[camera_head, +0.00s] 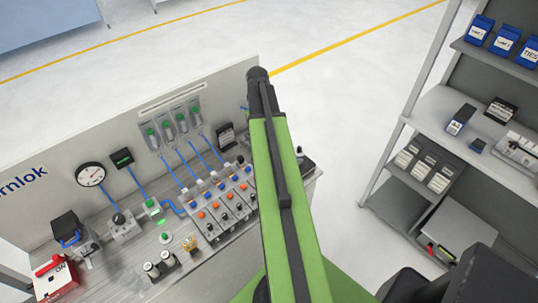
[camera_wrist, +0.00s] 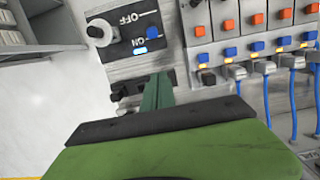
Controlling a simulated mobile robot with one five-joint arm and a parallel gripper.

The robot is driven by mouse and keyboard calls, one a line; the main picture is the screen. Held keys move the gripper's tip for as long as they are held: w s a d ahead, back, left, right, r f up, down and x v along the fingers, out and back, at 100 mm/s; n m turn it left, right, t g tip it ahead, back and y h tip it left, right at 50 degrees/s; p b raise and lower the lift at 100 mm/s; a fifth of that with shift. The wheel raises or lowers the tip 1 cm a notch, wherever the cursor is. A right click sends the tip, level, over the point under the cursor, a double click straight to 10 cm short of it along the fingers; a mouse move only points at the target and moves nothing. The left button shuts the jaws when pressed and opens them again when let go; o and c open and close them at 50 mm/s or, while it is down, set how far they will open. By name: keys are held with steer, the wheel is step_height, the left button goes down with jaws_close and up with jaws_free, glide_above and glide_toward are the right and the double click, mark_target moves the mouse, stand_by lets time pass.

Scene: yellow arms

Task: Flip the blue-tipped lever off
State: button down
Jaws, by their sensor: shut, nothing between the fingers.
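In the wrist view, a dark switch plate (camera_wrist: 128,32) marked OFF and ON, seen upside down, stands at the upper left. A blue tip (camera_wrist: 152,33) shows at its right side, and a grey round knob (camera_wrist: 99,31) at its left. A small blue light glows by the ON mark. How the lever joins the tip is unclear. My gripper (camera_wrist: 159,77) is shut and empty, its narrow green fingers ending just below the plate's lower edge. I cannot tell whether they touch anything. In the head view my arm hides the gripper and the panel behind it.
Beside the plate, a panel of orange and blue buttons (camera_wrist: 229,26) with blue cables stands close on the right. Black knobs (camera_wrist: 122,95) lie near the fingers. The head view shows a gauge (camera_head: 90,174) on the bench board, a shelf (camera_head: 440,105) at right, and open floor beyond.

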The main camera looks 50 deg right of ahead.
steer(key=f+b, duration=0.3)
steer(key=s+f+b, duration=0.1)
steer(key=f+b, duration=0.6)
steer(key=shift+s+a+f, duration=0.1)
steer(key=shift+s+a, duration=0.15)
steer(key=shift+s, duration=0.25)
steer(key=shift+s+a+r+p, duration=0.15)
steer(key=shift+s+r+p, duration=0.9)
steer(key=shift+s, duration=0.15)
steer(key=shift+s+r, duration=0.1)
steer(key=shift+s, duration=0.2)
